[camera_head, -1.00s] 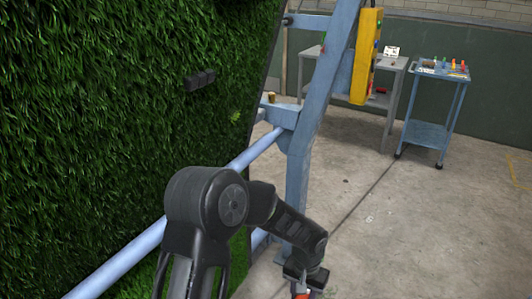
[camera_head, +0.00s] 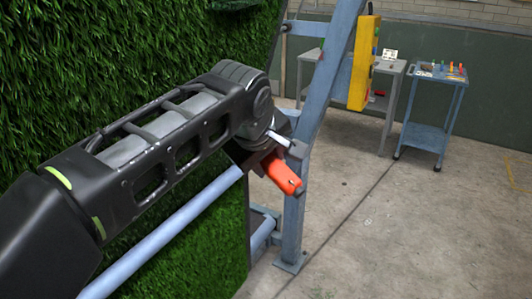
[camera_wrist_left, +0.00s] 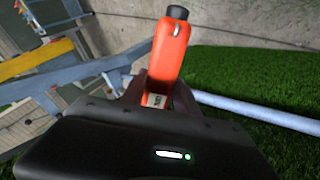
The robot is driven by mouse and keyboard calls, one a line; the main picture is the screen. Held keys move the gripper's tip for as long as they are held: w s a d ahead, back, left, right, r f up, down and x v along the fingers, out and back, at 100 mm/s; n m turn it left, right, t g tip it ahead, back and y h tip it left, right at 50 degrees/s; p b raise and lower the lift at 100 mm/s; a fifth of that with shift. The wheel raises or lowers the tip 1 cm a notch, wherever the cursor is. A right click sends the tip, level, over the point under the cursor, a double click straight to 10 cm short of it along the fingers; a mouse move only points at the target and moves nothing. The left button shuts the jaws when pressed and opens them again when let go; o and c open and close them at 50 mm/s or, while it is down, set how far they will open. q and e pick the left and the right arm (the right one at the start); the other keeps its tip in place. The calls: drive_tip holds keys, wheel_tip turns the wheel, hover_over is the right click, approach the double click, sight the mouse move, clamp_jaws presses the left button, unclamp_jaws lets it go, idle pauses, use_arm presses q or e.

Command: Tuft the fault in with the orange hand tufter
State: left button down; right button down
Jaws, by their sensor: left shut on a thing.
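The orange hand tufter (camera_head: 283,176) is held in my left gripper (camera_head: 262,153), in front of the frame post at the turf's right edge. In the left wrist view the tufter (camera_wrist_left: 167,55) stands up from between the fingers of the left gripper (camera_wrist_left: 156,102), its dark end away from the palm. The green turf (camera_head: 70,60) hangs as an upright sheet at the left. My left arm covers part of it, and I cannot make out the fault now. My right gripper is not in view.
A blue-grey frame post (camera_head: 322,90) carries a yellow control box (camera_head: 364,62). A blue rail (camera_head: 165,235) crosses low before the turf. A dark block (camera_head: 234,4) shows at the top edge. A grey table (camera_head: 392,68) and blue trolley (camera_head: 425,137) stand behind; the right floor is clear.

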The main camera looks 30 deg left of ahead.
use_arm(q)
drive_tip(key=shift+v, duration=0.9)
drive_tip(key=shift+w, duration=0.2)
drive_tip(key=shift+a+r, duration=0.1)
drive_tip(key=shift+a, duration=0.05)
drive_tip(key=a+r+p, duration=0.2)
drive_tip(key=a, duration=0.5)
drive_tip(key=shift+s+a+r+p, duration=0.15)
drive_tip(key=shift+a+p, duration=0.1)
drive_tip(key=shift+a, duration=0.3)
drive_tip(key=shift+w+a+r+p, duration=0.1)
drive_tip(key=shift+a+r+p, duration=0.1)
drive_tip(key=shift+a, duration=0.35)
drive_tip(key=shift+s+a+r+p, duration=0.15)
drive_tip(key=shift+a+p, duration=0.1)
drive_tip(key=shift+a, duration=0.3)
idle(0.9)
drive_tip(key=shift+w, duration=0.25)
drive_tip(key=shift+w+p, duration=0.35)
drive_tip(key=shift+w, duration=0.45)
